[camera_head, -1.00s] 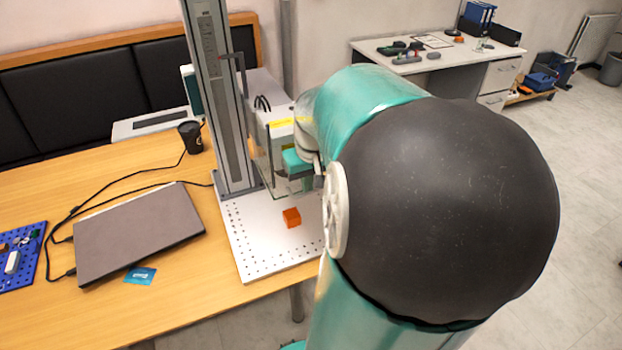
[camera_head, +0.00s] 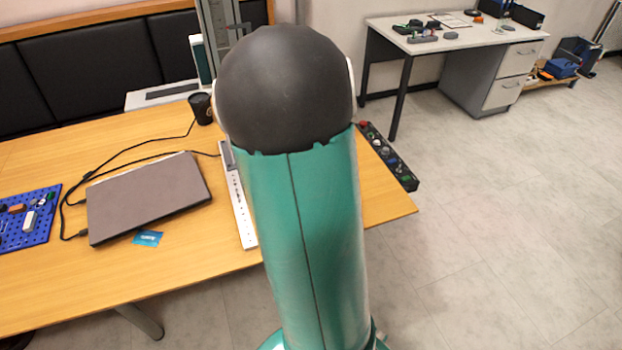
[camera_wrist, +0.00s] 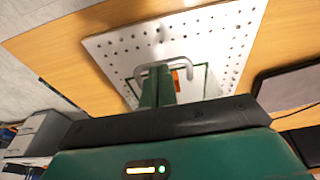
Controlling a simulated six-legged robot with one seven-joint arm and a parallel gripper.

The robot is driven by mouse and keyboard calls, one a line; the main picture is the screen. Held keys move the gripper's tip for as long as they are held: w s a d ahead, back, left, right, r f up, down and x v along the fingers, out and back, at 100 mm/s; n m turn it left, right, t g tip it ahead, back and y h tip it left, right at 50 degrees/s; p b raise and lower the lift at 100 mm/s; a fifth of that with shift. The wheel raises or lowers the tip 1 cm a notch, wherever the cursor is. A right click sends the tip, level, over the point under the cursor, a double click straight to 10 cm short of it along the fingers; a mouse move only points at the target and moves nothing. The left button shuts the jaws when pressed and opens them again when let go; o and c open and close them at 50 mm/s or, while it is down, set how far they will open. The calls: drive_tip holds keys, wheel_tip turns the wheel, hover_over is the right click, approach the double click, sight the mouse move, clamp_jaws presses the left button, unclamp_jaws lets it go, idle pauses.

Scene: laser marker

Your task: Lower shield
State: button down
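The laser marker's column (camera_head: 217,15) shows only in part in the head view, behind my arm. My arm hides the shield and my gripper there. In the wrist view the clear shield (camera_wrist: 208,84) with green-tinted edges is over the perforated metal plate (camera_wrist: 110,48). A grey bent handle (camera_wrist: 164,66) is at its front. My gripper's green finger (camera_wrist: 158,88) points at the handle and overlaps it. I cannot tell whether the finger touches the handle or whether the gripper is shut. A bit of the orange block (camera_wrist: 175,77) shows past the finger.
A closed laptop (camera_head: 150,195) and a black cup (camera_head: 201,108) are on the wooden table (camera_head: 200,270), left of the plate. A dark control box (camera_head: 388,157) with buttons is at the table's right edge.

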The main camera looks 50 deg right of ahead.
wheel_tip(320, 180, down, 3)
drive_tip(key=shift+r, duration=0.1)
drive_tip(key=shift+s+a+f, duration=0.1)
drive_tip(key=shift+s+f, duration=0.05)
drive_tip(key=shift+f, duration=0.1)
drive_tip(key=shift+r, duration=0.1)
